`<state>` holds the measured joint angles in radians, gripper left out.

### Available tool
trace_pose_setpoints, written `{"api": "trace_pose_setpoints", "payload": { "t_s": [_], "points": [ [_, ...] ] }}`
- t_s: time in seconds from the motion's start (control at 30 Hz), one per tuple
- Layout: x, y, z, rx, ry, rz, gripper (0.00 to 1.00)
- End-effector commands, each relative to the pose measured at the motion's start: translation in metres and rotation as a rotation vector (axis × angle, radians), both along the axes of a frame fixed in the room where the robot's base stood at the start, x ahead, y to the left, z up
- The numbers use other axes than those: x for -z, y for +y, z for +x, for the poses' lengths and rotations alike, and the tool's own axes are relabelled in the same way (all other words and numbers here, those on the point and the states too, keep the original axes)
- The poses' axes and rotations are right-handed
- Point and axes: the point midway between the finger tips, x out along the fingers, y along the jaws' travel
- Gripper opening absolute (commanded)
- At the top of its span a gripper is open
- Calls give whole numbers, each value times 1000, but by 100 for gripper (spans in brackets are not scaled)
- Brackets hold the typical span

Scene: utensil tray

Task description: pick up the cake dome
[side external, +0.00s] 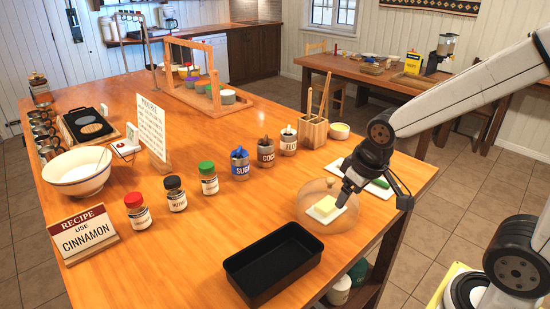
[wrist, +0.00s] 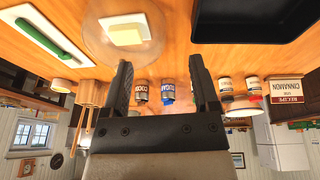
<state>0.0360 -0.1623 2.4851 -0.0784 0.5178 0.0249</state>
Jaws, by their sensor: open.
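The cake dome (side external: 308,205) is clear, faintly tinted glass and stands on the wooden table near its right edge. A yellow block of butter (side external: 325,208) on a small white dish shows through it. In the wrist view, which is upside down, the dome (wrist: 97,35) is at the top, left of centre, beyond the fingertips. My gripper (side external: 347,192) overlaps the dome's top in the side view; whether it touches the dome is unclear. In the wrist view my gripper (wrist: 160,72) is open, with nothing between its fingers.
A black loaf pan (side external: 272,262) is to the front left of the dome. A white board with a green item (side external: 380,183) lies close behind it at the right. Labelled tins (side external: 265,152), spice jars and a wooden utensil holder (side external: 313,130) stand farther back. The table's middle is clear.

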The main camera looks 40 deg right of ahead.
Motion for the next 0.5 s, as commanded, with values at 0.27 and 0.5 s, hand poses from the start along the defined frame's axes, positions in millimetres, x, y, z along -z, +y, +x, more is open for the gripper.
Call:
{"api": "trace_pose_setpoints", "payload": {
  "t_s": [0.27,0.5],
  "points": [
    [-4,-34,32,-2,-130,-85,77],
    [-12,-74,73,-48,-306,-176,77]
  ]
}}
